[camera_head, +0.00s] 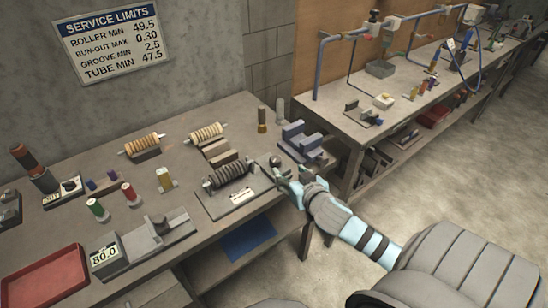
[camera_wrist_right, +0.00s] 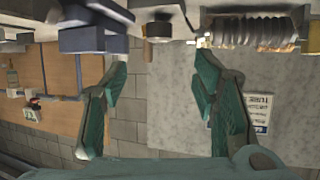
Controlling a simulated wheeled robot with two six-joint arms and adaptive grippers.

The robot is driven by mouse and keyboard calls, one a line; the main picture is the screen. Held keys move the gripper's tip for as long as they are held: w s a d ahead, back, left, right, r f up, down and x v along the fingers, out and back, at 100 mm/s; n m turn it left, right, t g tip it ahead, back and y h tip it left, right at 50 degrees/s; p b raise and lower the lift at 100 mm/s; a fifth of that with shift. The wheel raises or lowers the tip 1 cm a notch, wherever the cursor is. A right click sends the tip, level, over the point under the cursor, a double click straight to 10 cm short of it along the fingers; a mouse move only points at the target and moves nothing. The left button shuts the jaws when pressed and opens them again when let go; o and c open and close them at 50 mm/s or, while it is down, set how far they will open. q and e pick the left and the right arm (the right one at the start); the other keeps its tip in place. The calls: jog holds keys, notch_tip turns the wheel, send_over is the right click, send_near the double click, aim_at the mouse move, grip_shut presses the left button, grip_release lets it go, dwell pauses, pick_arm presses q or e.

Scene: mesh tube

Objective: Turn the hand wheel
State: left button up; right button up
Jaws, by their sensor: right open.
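A dark ribbed roller (camera_head: 231,173) lies in a grey fixture with a flat base plate on the workbench. It also shows in the right wrist view (camera_wrist_right: 258,31), at the upper right. A small dark round part (camera_head: 275,161), which looks like the hand wheel, sits just right of the roller's end. A small round part (camera_wrist_right: 158,30) shows beside the roller in the wrist view. My right gripper (camera_head: 285,175) is close to the wheel at the bench's front right edge. In the wrist view its fingers (camera_wrist_right: 161,66) are apart, with nothing between them. My left gripper is out of view.
Blue-grey blocks (camera_head: 301,141) stand just right of the wheel. Two light rollers on stands (camera_head: 206,133) sit behind the fixture. A gauge reading 80.0 (camera_head: 104,254) and a red tray (camera_head: 46,281) are at left. A second bench (camera_head: 335,118) stands right.

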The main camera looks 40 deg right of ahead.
aim_at(277, 160)
jog(key=b+x, duration=0.2)
jog(key=x, duration=1.1)
jog(key=shift+f, duration=0.15)
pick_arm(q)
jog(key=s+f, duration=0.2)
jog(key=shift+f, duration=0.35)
pick_arm(e)
jog(key=shift+s, duration=0.1)
jog(key=shift+c, duration=0.3)
jog(key=c, duration=1.1)
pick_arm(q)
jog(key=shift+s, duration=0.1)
pick_arm(e)
jog(key=shift+m+h, duration=0.3)
